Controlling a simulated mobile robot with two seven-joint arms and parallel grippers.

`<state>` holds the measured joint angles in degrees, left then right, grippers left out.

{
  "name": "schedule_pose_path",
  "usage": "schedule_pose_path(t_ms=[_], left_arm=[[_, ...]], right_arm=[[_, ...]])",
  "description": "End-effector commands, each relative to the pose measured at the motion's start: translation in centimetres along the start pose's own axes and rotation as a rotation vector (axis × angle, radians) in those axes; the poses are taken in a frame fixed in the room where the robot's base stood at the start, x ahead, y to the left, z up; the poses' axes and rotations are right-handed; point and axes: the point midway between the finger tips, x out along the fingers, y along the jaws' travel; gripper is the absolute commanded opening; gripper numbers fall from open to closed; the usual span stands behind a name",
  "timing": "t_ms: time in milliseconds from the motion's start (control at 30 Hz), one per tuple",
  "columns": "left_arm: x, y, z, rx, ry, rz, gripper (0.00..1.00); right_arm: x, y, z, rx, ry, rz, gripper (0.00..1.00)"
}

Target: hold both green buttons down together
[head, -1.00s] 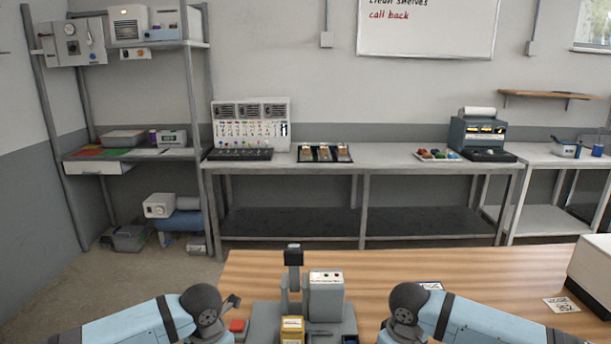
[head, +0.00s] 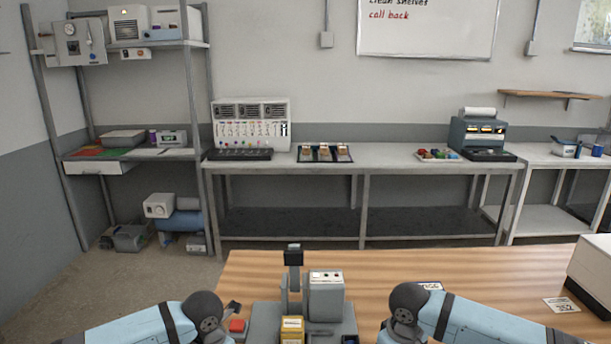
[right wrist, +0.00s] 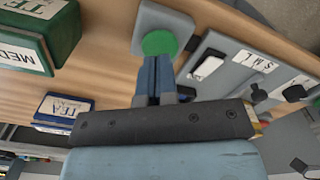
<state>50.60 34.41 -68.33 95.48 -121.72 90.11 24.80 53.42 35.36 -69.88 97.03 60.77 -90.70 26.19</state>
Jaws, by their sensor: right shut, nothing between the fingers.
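One green button (right wrist: 160,43) shows in the right wrist view, round, on a light grey box (right wrist: 150,18) at the wooden table's edge. My right gripper (right wrist: 154,62) is shut and empty, its blue fingers pointing at this button. The fingertips overlap the button's lower edge in the picture; I cannot tell whether they touch or press it. I make out no second green button.
A grey machine (head: 326,298) stands mid-table, with a yellow box (head: 292,324) at its front and a red part (head: 237,325) to its left. In the right wrist view, a green box (right wrist: 65,30), a blue tea box (right wrist: 64,108) and a grey switch panel (right wrist: 228,62) flank the gripper.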

Motion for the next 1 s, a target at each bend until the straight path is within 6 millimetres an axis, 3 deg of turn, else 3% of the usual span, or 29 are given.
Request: schedule_pose_path(t_ms=[1000], left_arm=[[0.1,0.0,0.0,0.0,0.0,0.0,0.0]], right_arm=[[2.2,0.0,0.0,0.0,0.0,-0.001,0.0]])
